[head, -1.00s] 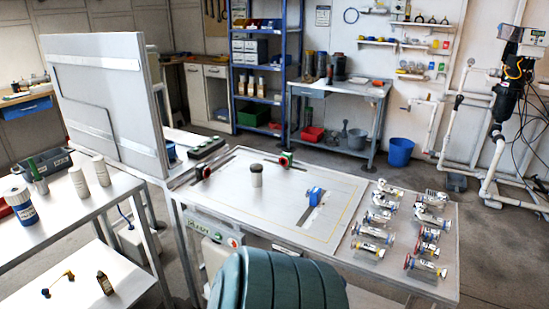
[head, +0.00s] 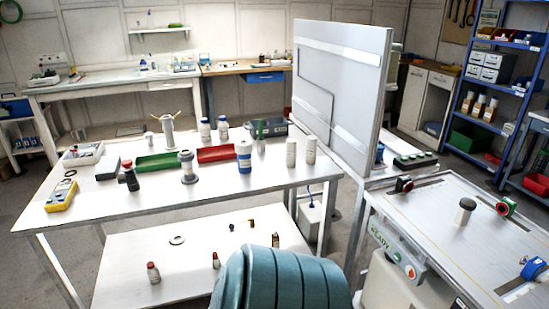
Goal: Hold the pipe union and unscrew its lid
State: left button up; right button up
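No part is clearly identifiable as the pipe union. A grey cylinder with a dark grey top and a wider dark base (head: 187,167) stands upright on the left table (head: 110,212). A pale cylinder with a dark cap (head: 465,212) stands upright on the right workbench (head: 435,215). Either could be a lidded fitting; I cannot tell which one is the union. Neither of my grippers is in view, and nothing visible touches either cylinder.
The left table also holds a green tray (head: 158,163), a red tray (head: 217,154), a blue-labelled white bottle (head: 244,157), a yellow meter (head: 61,196) and several bottles. A tall grey panel (head: 345,85) stands between the tables. Red, green and blue clamps sit on the right workbench.

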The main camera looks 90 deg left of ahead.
aim_at(190, 177)
jog(key=u, duration=3.4)
